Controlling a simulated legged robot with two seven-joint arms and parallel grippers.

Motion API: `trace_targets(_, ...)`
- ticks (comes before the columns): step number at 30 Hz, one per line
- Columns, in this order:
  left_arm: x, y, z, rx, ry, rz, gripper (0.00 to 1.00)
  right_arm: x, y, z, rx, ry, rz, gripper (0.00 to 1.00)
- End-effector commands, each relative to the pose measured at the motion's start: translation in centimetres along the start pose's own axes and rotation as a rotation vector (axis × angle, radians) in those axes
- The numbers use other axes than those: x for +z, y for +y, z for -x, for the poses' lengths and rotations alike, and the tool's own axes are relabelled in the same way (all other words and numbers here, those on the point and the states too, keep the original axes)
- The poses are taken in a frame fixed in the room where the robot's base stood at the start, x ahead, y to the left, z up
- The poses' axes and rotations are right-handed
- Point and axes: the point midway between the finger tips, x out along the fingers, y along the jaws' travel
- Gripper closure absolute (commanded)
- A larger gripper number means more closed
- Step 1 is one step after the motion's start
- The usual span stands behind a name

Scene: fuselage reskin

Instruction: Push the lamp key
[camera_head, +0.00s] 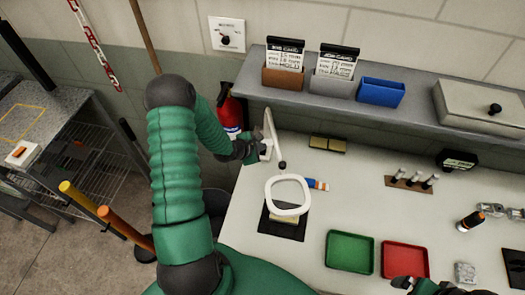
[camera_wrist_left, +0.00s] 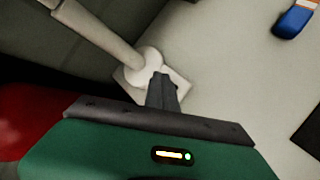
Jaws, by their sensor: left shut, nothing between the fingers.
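The white lamp has a ring head (camera_head: 288,210), a thin arm (camera_head: 273,135) and a small base (camera_head: 267,149) at the bench's left edge. My left gripper (camera_head: 260,149) is shut and empty, right at this base. In the left wrist view, the closed fingertips (camera_wrist_left: 162,82) overlap the square base plate (camera_wrist_left: 179,84), just below the round foot of the lamp arm (camera_wrist_left: 148,62). I cannot make out the key; the fingers cover part of the base. Whether they touch it, I cannot tell. My right gripper (camera_head: 405,284) is partly visible at the bottom edge.
A red extinguisher (camera_head: 229,112) stands beside the bench, close to my left arm. A shelf (camera_head: 300,97) with bins runs along the back. A blue-and-orange tube (camera_head: 316,184), a green tray (camera_head: 349,252) and a red tray (camera_head: 405,260) lie on the bench.

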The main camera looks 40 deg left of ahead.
Motion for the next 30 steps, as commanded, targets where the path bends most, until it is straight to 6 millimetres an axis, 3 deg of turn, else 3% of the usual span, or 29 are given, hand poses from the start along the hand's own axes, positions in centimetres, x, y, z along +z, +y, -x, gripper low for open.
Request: trace_targets(30,-0.55,-0.65,-0.68,0.0,0.001,0.0,1.0,0.02,0.0,-0.1,0.0,0.0,0.0,0.0)
